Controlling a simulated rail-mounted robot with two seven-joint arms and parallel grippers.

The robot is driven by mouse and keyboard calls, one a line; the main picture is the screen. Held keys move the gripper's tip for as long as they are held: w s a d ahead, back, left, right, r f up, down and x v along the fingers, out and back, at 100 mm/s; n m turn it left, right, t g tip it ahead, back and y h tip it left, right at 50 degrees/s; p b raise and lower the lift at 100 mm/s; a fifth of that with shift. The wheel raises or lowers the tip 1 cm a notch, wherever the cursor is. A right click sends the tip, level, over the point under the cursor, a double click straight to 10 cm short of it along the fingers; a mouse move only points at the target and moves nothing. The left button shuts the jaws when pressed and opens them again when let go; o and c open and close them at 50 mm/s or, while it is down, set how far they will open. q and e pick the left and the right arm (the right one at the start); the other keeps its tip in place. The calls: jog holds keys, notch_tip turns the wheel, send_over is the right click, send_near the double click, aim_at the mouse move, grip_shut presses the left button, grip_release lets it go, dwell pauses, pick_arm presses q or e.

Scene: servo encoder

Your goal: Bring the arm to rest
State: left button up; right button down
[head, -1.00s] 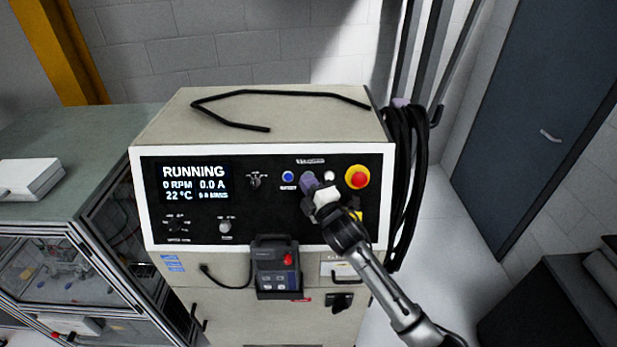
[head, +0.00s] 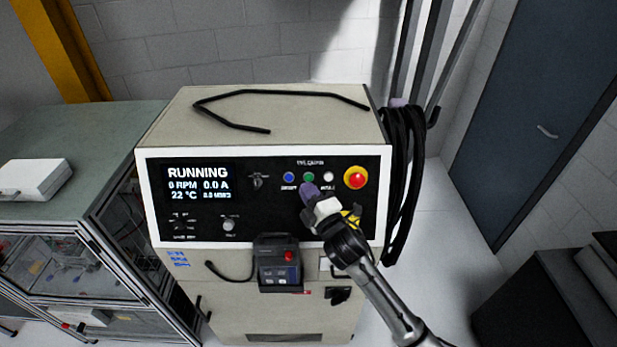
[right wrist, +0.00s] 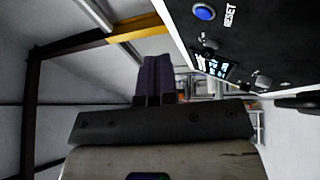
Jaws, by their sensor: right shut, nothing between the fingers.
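My right gripper (head: 309,190) is in front of the cabinet's black control panel (head: 265,215), just below a green button (head: 308,177). Its purple fingers are together with nothing between them; they also show in the right wrist view (right wrist: 154,78). In that view a gap of wall shows between the fingers and the panel edge. In the head view I cannot tell how far the tips stand from the panel. The panel's display (head: 198,182) reads RUNNING, 0 RPM, 0.0 A and 22 °C. My left gripper is not in view.
A blue button (head: 289,177), a white button (head: 328,177) and a red emergency stop (head: 355,178) sit around the green one. A small pendant (head: 279,264) hangs on the cabinet front. Black cables (head: 402,165) hang at its right side. Floor is clear toward the blue door (head: 535,110).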

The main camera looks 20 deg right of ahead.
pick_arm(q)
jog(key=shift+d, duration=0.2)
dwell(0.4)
pick_arm(e)
notch_tip(320, 180, down, 4)
jog(key=d+r+m+g+h, duration=0.1)
jog(key=d+m+g+h, duration=0.1)
jog(key=m+g+h, duration=0.3)
jog(key=s+d+r+m+g, duration=0.1)
jog(key=s+r+m+g, duration=0.15)
jog(key=s+m, duration=0.6)
pick_arm(q)
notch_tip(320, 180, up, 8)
jog(key=p, duration=0.7)
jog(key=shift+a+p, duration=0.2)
jog(key=shift+p, duration=0.2)
pick_arm(e)
jog(key=s+f+m+g, duration=0.1)
jog(key=s+f+g, duration=0.2)
jog(key=s, duration=0.9)
jog(key=s+f+m+g+y, duration=0.1)
jog(key=s+f+g, duration=0.1)
jog(key=s+f, duration=0.5)
jog(key=s+f+m+g, duration=0.1)
jog(key=s+f+g, duration=0.2)
jog(key=s, duration=1.4)
notch_tip(320, 180, down, 2)
jog(key=shift+s+a+f+g+y, duration=0.15)
jog(key=shift+s+g+y, duration=0.1)
jog(key=shift+g+y, duration=0.1)
